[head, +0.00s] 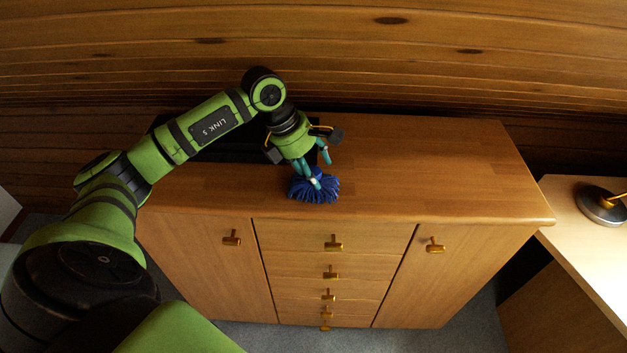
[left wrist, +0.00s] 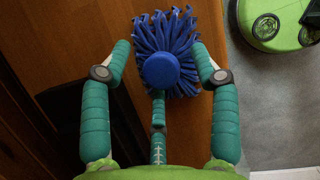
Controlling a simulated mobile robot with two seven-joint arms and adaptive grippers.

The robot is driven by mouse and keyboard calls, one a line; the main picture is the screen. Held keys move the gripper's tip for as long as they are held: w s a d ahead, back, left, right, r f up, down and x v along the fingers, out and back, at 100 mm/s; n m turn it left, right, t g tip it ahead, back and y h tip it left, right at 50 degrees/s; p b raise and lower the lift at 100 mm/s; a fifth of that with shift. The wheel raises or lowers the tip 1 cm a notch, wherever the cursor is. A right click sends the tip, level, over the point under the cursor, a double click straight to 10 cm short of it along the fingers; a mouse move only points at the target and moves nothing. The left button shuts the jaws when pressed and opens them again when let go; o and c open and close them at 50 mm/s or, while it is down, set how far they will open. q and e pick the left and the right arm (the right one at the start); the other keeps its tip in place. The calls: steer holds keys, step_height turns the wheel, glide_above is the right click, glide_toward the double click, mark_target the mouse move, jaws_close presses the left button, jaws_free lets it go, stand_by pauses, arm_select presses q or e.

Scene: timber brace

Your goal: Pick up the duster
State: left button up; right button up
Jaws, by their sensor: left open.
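The duster (head: 314,189) has a blue strand head and lies on the top of the wooden cabinet (head: 430,165), near its front edge. In the left wrist view the duster (left wrist: 165,40) shows its round blue cap and fringe facing the camera. My left gripper (head: 318,178) is directly above the duster. In the left wrist view the left gripper (left wrist: 160,72) is open, with two fingers on either side of the cap and a third finger below it. I cannot tell whether the fingers touch the duster. My right gripper is not in view.
A black flat object (head: 215,150) lies on the cabinet top behind my left arm. The right part of the top is clear. A desk (head: 590,230) with a lamp base (head: 601,205) stands to the right. A timber wall (head: 400,60) rises behind the cabinet.

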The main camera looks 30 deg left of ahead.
arm_select(q)
jaws_close()
steer(key=shift+w+r+b, duration=0.1)
steer(key=shift+r+b, duration=0.3)
steer(key=shift+r, duration=0.1)
steer(key=shift+s+d+r, duration=0.1)
steer(key=shift+s, duration=0.2)
steer(key=s+d+b, duration=0.6)
steer(key=s+d, duration=0.3)
steer(key=s, duration=0.6)
steer(key=shift+r+b, duration=0.15)
steer(key=shift+b, duration=0.25)
steer(key=shift+d, duration=0.1)
